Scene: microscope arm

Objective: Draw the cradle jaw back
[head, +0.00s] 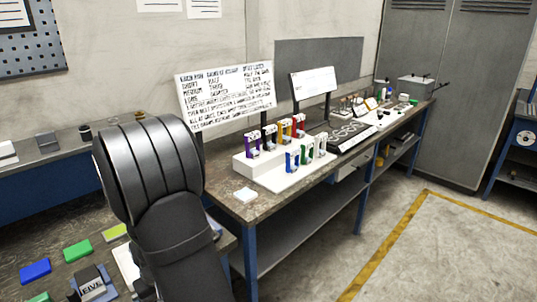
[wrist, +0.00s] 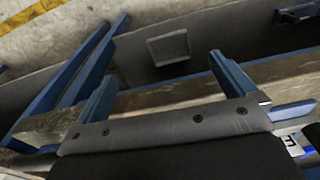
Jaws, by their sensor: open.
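My gripper (wrist: 163,70) is open in the wrist view, its two blue fingers well apart with nothing between them. Behind the fingers are a bench edge and the floor. In the head view my dark arm fills the lower left and the gripper cannot be seen. I cannot identify the cradle jaw for certain in either view. A dark grey block with a white lettered label (head: 92,287) stands at the lower left of the head view, partly cut off by the frame. A white lettered label (wrist: 294,144) also shows at the right edge of the wrist view, apart from the fingers.
Blue (head: 35,271), green (head: 77,251) and yellow-green (head: 115,232) blocks lie on the near bench. A white stand (head: 262,172) with several coloured clamp-like pieces is on the long bench, before a lettered board (head: 225,95). The floor (head: 440,255) at right is clear.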

